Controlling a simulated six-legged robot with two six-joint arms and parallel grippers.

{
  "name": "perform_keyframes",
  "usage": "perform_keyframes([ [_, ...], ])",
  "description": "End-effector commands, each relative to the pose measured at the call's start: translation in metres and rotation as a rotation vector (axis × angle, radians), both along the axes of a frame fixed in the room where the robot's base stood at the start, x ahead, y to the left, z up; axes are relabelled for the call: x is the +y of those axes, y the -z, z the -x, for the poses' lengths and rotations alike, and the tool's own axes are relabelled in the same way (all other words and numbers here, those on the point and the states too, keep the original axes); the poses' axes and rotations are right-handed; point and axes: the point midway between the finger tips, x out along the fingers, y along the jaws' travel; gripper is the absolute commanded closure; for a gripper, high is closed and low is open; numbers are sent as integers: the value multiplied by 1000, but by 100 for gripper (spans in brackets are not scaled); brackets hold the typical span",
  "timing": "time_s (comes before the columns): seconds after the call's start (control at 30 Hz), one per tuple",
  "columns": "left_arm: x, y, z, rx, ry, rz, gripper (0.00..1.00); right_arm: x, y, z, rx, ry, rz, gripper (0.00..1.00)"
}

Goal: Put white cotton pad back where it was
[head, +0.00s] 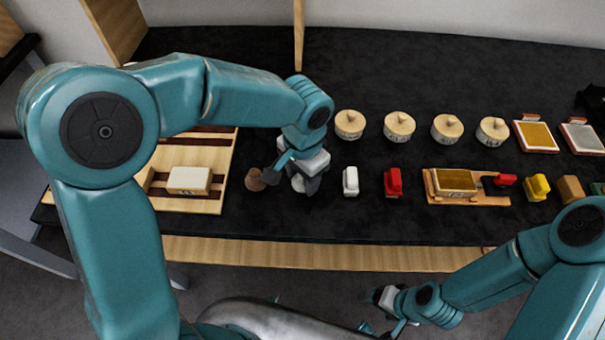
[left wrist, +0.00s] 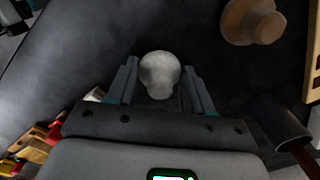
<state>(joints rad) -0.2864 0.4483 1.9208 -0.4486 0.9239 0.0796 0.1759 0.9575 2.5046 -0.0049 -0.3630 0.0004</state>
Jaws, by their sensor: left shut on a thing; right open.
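The white cotton pad appears to be the pale, round, knobbed thing (left wrist: 160,72) between my left gripper's fingers in the left wrist view. My left gripper (left wrist: 162,88) is shut on it. In the head view my left gripper (head: 308,182) points down over the dark table, between a brown knobbed piece and a small white block. My right gripper (head: 384,299) is open and empty at the bottom, in front of the table edge.
The brown knobbed piece (head: 255,180) stands close left of my left gripper; it also shows in the left wrist view (left wrist: 252,22). A wooden tray (head: 209,157) with a white block (head: 189,179) lies further left. White (head: 350,181) and red (head: 393,182) blocks stand right. Round lidded pots (head: 349,125) stand behind.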

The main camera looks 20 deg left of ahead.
Motion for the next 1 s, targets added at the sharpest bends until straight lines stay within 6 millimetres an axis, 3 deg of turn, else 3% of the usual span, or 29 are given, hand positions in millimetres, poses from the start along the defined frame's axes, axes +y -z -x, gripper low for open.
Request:
perform_keyframes([
  [0.17, 0, 4, 0, 0, 0, 0, 74, 0, 4, 0, 0, 0, 0, 16],
  [0.2, 0, 4, 0, 0, 0, 0, 46, 0, 4, 0, 0, 0, 0, 16],
  [0.27, 0, 3, 0, 0, 0, 0, 26, 0, 3, 0, 0, 0, 0, 16],
  [0.3, 0, 3, 0, 0, 0, 0, 24, 0, 3, 0, 0, 0, 0, 16],
  [0.67, 0, -6, -1, -2, 0, 0, 24, 0, -2, 0, 0, 0, 0, 16],
  [1.0, -2, -80, -1, -7, 0, 3, 24, 0, -8, 0, 0, 0, 0, 16],
])
